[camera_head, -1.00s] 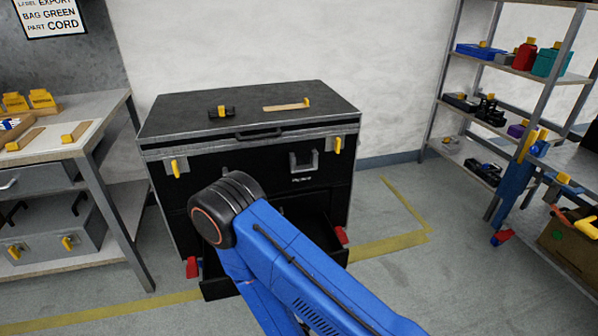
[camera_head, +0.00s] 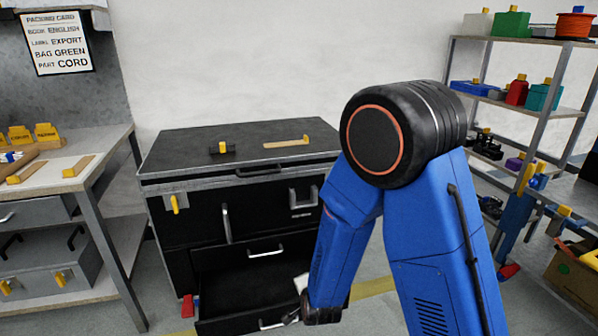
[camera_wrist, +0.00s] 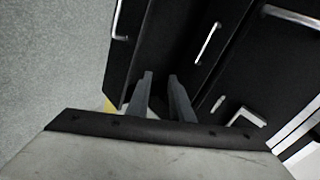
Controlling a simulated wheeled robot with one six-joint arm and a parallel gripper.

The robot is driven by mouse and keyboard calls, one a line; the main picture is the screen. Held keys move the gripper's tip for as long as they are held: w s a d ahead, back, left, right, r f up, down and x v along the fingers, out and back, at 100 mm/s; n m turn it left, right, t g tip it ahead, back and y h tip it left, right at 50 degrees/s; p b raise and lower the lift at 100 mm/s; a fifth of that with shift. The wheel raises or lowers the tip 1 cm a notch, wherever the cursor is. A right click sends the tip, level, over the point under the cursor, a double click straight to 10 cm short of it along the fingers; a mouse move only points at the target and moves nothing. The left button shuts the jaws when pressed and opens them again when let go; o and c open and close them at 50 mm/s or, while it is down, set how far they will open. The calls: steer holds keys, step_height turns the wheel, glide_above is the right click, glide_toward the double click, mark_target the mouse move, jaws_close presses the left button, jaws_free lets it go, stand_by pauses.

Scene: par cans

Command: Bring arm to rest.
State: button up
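My blue arm (camera_head: 432,240) is bent in front of the black case, its dark round elbow joint raised high at the right of centre. Its forearm points down toward the case's open lower drawer (camera_head: 262,323). In the wrist view my gripper (camera_wrist: 160,77) shows two grey fingers apart, with nothing between them. Dark drawer fronts with metal handles lie beyond the fingers. In the head view the fingers cannot be made out clearly.
The black case (camera_head: 185,155) has a small black and yellow item (camera_head: 222,148) and a wooden strip (camera_head: 284,143) on top. A workbench (camera_head: 104,150) stands at left. A loaded shelf rack (camera_head: 556,95) stands at right.

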steer(key=s+d+r+n+g, duration=0.1)
steer(key=s+d+r+n, duration=0.3)
steer(key=d+r, duration=0.45)
steer(key=s+d+r+n+g, duration=0.2)
steer(key=s+d+r+n, duration=0.3)
steer(key=r, duration=0.7)
steer(key=s+d+r+n+h, duration=0.1)
steer(key=s+d+r, duration=0.3)
steer(key=s+d, duration=0.3)
steer(key=s+d+r+n+g+h, duration=0.1)
steer(key=s+d+r, duration=0.4)
steer(key=s, duration=0.7)
steer(key=d+n, duration=0.1)
steer(key=d, duration=0.1)
steer(key=shift+s+d+r+g, duration=0.25)
steer(key=shift+s+d+g, duration=0.05)
steer(key=shift+s, duration=0.05)
